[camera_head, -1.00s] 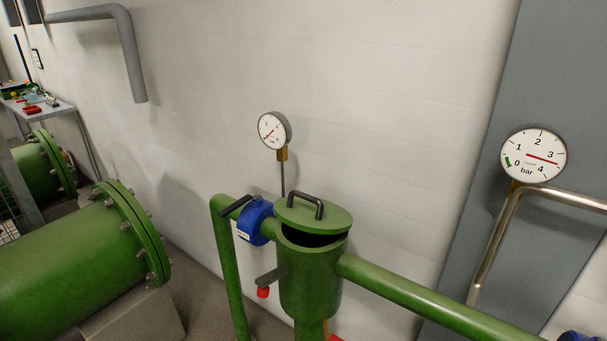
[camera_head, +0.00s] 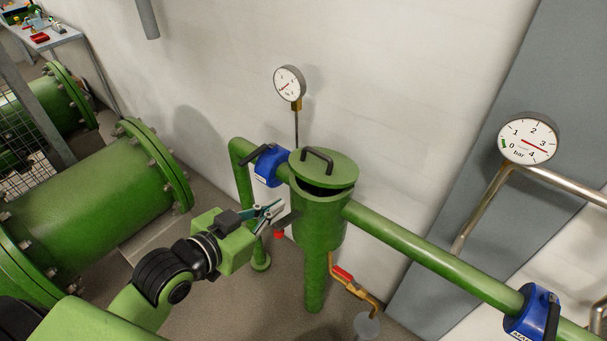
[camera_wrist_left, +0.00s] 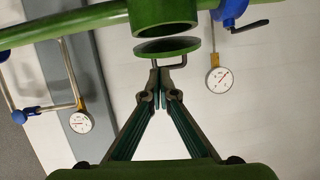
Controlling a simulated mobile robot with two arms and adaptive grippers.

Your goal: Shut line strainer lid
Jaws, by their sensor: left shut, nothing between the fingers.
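The line strainer (camera_head: 320,225) is an upright green cylinder with a green lid (camera_head: 335,168) tilted on top. A dark gap shows under the lid's front edge, and a black handle (camera_head: 318,153) stands on it. My left gripper (camera_head: 277,209) is shut and empty, in front of and left of the strainer in the head view. In the left wrist view, which looks upside down, the fingertips (camera_wrist_left: 164,66) overlap the lid handle (camera_wrist_left: 182,64) below the lid (camera_wrist_left: 166,47); I cannot tell whether they touch. My right gripper is not in view.
A red-capped stub (camera_head: 279,234) sticks out near my left gripper. A blue valve (camera_head: 270,166) and a pressure gauge (camera_head: 289,84) stand left of the strainer. A green pipe (camera_head: 430,250) runs right. A large green flanged vessel (camera_head: 90,195) lies at left.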

